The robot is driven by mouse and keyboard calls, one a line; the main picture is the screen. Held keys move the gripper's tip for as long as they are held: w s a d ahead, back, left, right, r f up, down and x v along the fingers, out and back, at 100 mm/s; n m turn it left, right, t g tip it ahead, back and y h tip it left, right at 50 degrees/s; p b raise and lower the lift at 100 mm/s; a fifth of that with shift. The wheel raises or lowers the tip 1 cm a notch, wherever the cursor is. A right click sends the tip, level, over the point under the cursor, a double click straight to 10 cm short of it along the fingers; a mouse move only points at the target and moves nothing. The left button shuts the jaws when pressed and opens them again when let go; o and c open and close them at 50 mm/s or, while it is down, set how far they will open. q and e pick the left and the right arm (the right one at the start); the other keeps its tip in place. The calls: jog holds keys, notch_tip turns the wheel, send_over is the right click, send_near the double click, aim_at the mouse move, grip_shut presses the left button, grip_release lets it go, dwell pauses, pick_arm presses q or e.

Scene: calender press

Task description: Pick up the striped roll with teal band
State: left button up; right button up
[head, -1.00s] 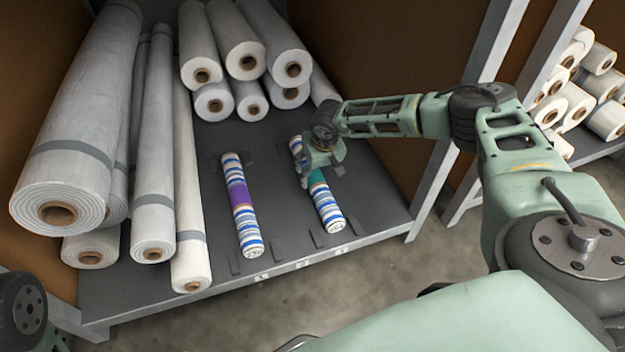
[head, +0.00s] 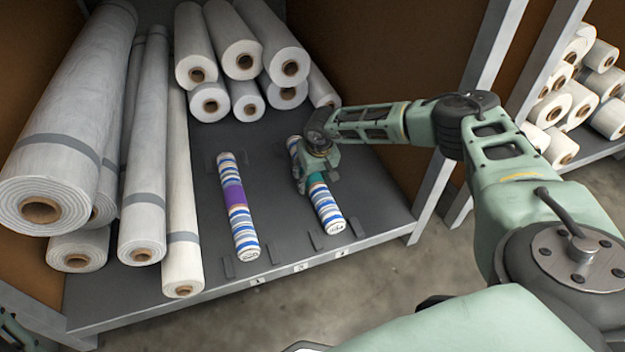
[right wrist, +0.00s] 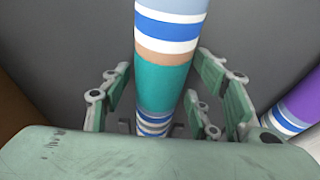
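The striped roll with the teal band (head: 329,212) lies on the grey shelf in blue, white and grey stripes. In the right wrist view its teal band (right wrist: 163,80) runs between the fingers. My right gripper (head: 316,175) is over the roll at the teal band and hides part of it. In the right wrist view the right gripper (right wrist: 163,95) is open, with fingers on both sides of the roll and a visible gap on each side.
A striped roll with a purple band (head: 237,205) lies to the left on the shelf (head: 285,218). Shorter white rolls (head: 238,45) are stacked behind. A metal post (head: 440,175) stands to the right.

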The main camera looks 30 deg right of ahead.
jog(key=c, duration=1.2)
jog(key=shift+r, duration=0.1)
jog(key=shift+c, duration=0.2)
